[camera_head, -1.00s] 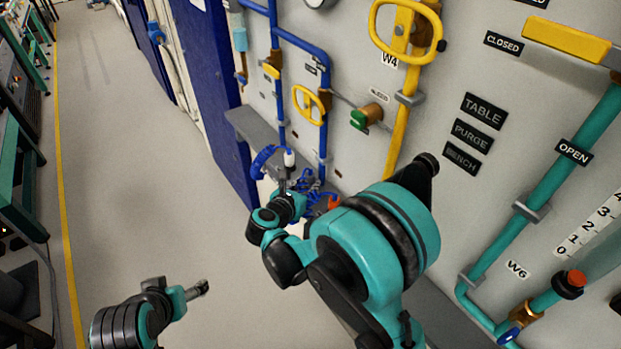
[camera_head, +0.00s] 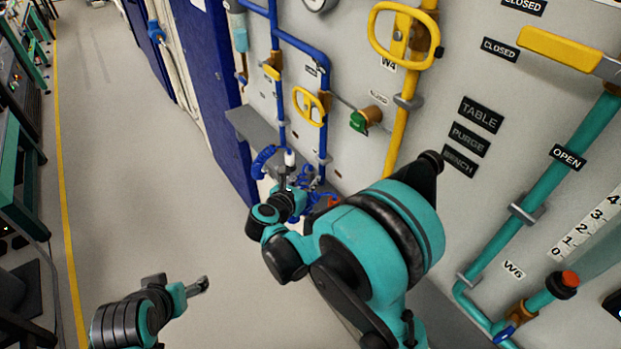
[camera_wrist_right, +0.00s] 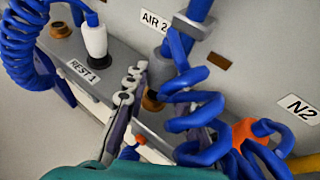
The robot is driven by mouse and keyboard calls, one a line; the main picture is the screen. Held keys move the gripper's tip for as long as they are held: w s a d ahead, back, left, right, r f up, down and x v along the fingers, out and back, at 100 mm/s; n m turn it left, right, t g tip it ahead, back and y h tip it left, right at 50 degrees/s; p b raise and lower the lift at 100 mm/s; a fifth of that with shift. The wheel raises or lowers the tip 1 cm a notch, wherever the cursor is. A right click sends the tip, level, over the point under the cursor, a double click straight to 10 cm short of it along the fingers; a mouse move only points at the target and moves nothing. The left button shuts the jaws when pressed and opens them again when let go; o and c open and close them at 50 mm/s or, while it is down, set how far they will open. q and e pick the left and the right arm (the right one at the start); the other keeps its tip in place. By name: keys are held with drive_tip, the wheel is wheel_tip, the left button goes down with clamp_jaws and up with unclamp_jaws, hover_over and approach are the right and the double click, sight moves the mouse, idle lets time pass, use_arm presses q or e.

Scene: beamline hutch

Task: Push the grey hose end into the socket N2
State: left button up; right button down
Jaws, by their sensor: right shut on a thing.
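My right gripper (camera_head: 288,188) is low at the wall shelf; it also shows in the right wrist view (camera_wrist_right: 128,88). It is shut on the grey hose end, which is mostly hidden between the fingers. A blue coiled hose (camera_wrist_right: 195,100) hangs close beside the fingers and covers part of the view. The N2 label (camera_wrist_right: 300,108) is to the right of the gripper, apart from it; I cannot make out its socket opening. My left gripper (camera_head: 178,284) is at the lower left over the floor, empty, its fingers apart.
A white hose end (camera_wrist_right: 95,38) on another blue coil stands upright beside the REST 1 label (camera_wrist_right: 83,70). An AIR 2 pipe (camera_wrist_right: 200,10), yellow pipe (camera_head: 403,110) and teal pipe (camera_head: 550,185) line the wall.

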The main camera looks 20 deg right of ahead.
sight(308, 173)
drive_tip(key=shift+r+p, duration=2.3)
drive_tip(key=shift+r, duration=0.7)
